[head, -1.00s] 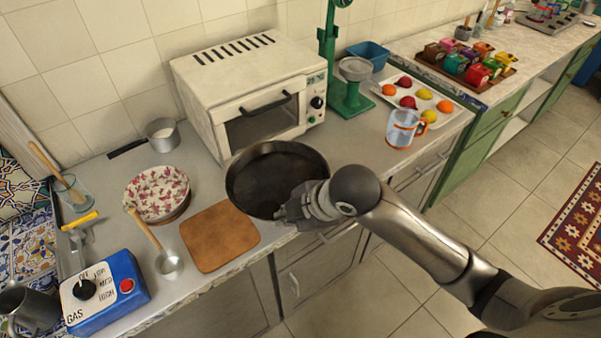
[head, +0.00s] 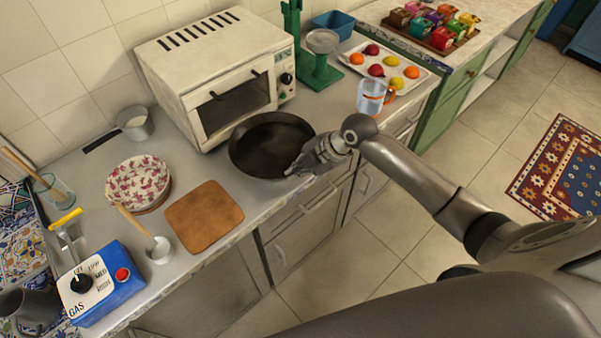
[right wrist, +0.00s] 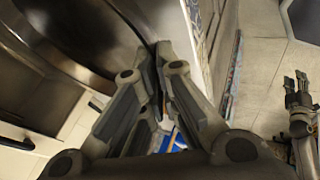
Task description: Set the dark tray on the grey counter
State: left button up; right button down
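The dark tray (head: 262,143) is round with a raised rim. In the head view it appears level over the grey counter (head: 185,205), in front of the oven; I cannot tell whether it touches the counter. My right gripper (head: 298,168) is at its front right rim. In the right wrist view the fingers (right wrist: 156,55) meet at the edge of the tray (right wrist: 75,35), shut on the rim. My left gripper (right wrist: 296,80) seems to show small at the right of that view, away from the tray; its opening is unclear.
The white oven (head: 215,75) stands just behind the tray. A wooden board (head: 204,216) and a floral round container (head: 138,183) lie to its left. A glass jug (head: 371,97), a green scale (head: 320,72) and a fruit tray (head: 425,82) are to its right.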

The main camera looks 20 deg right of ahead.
jog(key=shift+w+d+f, duration=0.25)
jog(key=shift+f, duration=0.2)
jog(key=f+p, duration=0.1)
jog(key=f, duration=0.1)
jog(key=shift+d+f+p, duration=0.2)
jog(key=shift+f+p, duration=0.15)
jog(key=shift+w+f, duration=0.1)
jog(key=shift+f, duration=0.3)
jog(key=c, duration=1.6)
grip_release()
jog(key=shift+c, duration=0.2)
jog(key=b+v, duration=0.2)
jog(key=v, duration=1)
